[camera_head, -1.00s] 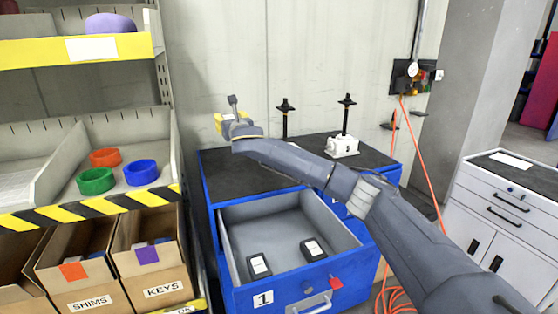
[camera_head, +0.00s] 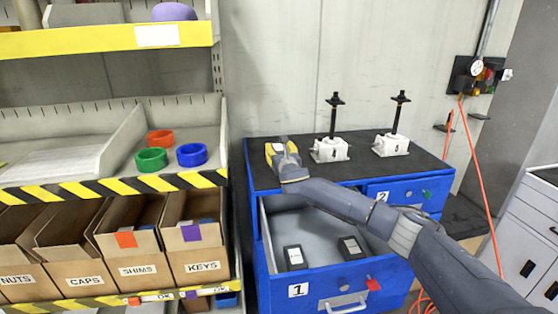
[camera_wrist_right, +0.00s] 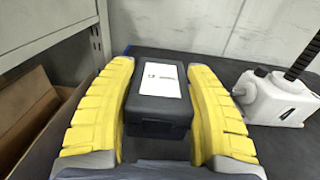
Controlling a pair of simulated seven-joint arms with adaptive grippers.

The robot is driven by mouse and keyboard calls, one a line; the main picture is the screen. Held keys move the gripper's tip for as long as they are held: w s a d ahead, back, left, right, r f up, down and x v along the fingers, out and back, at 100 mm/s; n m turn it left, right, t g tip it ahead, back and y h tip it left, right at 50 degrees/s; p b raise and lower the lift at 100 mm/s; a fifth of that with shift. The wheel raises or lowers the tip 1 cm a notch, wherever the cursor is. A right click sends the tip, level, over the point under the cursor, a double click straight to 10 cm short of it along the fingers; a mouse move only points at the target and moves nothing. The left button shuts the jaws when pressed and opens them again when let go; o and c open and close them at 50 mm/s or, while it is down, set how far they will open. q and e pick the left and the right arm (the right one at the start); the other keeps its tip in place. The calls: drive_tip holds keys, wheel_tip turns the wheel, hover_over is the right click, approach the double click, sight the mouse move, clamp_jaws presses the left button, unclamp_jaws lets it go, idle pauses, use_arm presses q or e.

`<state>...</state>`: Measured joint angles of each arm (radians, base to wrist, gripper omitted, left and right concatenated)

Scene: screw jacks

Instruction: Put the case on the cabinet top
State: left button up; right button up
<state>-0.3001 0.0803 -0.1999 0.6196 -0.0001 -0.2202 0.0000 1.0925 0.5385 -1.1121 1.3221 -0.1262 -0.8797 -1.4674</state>
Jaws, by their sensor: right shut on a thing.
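The case is a small black box with a white label, seen in the right wrist view (camera_wrist_right: 158,108). My right gripper (camera_head: 281,150) has yellow finger pads and is shut on the case, one pad along each side. It is at the left part of the cabinet's black top (camera_head: 390,168). The case is hard to make out in the head view, and I cannot tell whether its underside touches the top. My left gripper is not in view.
Two white screw jacks, a nearer one (camera_head: 331,150) and another (camera_head: 390,144), stand on the top to the right. Below, an open drawer (camera_head: 340,303) holds two black cases (camera_head: 294,257) (camera_head: 350,248). A shelf rack (camera_head: 110,190) stands close on the left.

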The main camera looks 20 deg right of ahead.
drive_tip(key=shift+f, duration=2.1)
drive_tip(key=shift+f, duration=0.65)
drive_tip(key=o, duration=1.1)
drive_tip(key=shift+s+f, duration=0.1)
drive_tip(key=shift+f, duration=0.05)
drive_tip(key=o, duration=0.4)
drive_tip(key=shift+f, duration=0.2)
drive_tip(key=shift+r, duration=0.1)
drive_tip(key=shift+s+a+r, duration=0.1)
drive_tip(key=shift+r, duration=0.35)
drive_tip(key=shift+s+a+r, duration=0.1)
drive_tip(key=shift+s+r, duration=0.05)
drive_tip(key=shift+s, duration=1.05)
drive_tip(key=shift+s+a+r, duration=0.1)
drive_tip(key=shift+s+r, duration=0.05)
drive_tip(key=shift+s, duration=1)
drive_tip(key=shift+s+a+r, duration=0.1)
drive_tip(key=shift+s+r, duration=0.05)
drive_tip(key=shift+s, duration=1.05)
